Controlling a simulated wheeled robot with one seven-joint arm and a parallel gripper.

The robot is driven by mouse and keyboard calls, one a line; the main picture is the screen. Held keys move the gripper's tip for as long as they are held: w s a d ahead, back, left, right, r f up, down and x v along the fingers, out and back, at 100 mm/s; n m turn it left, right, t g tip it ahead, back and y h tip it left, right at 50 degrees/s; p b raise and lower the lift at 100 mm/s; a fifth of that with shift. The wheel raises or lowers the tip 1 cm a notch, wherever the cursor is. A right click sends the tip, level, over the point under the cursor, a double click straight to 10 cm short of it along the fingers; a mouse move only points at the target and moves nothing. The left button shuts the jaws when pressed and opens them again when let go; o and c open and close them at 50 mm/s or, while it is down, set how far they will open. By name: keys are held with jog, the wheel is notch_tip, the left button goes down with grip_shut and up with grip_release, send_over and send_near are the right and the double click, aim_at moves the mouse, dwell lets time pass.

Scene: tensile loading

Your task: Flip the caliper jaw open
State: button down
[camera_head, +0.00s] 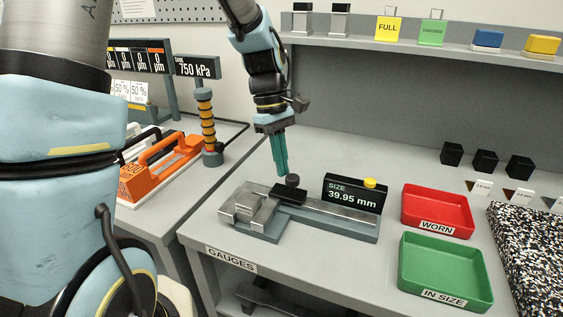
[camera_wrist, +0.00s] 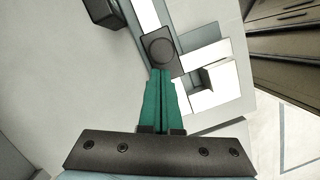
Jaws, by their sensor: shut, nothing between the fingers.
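The caliper (camera_head: 340,222) lies on the gauges bench, with a silver beam on a grey base. Its silver jaw blocks (camera_head: 250,207) are at the left end, and in the wrist view the jaws (camera_wrist: 205,54) show a gap between them. A black slider (camera_head: 288,194) with a round black knob (camera_head: 292,180) rides on the beam; the knob (camera_wrist: 162,47) also shows in the wrist view. My gripper (camera_head: 281,173) has green fingers, shut and empty, pointing down right beside the knob. In the wrist view its fingertips (camera_wrist: 161,72) overlap the slider's edge; I cannot tell whether they touch.
A black display (camera_head: 352,196) reading 39.95 mm with a yellow button (camera_head: 370,183) stands behind the caliper. A red WORN tray (camera_head: 437,211) and a green IN SIZE tray (camera_head: 446,270) sit to the right. Black blocks (camera_head: 485,161) stand farther right.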

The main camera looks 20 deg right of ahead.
aim_at(304, 191)
jog(key=s+d+p, duration=0.1)
jog(key=s+d, duration=0.2)
jog(key=d, duration=0.1)
jog(key=shift+s+d, duration=0.1)
jog(key=shift+s, duration=0.3)
jog(key=w+a+r+b, duration=0.1)
jog(key=w+a+r, duration=0.1)
jog(key=w+r, duration=0.4)
jog(key=s+v, duration=0.1)
jog(key=v, duration=0.3)
dwell(0.4)
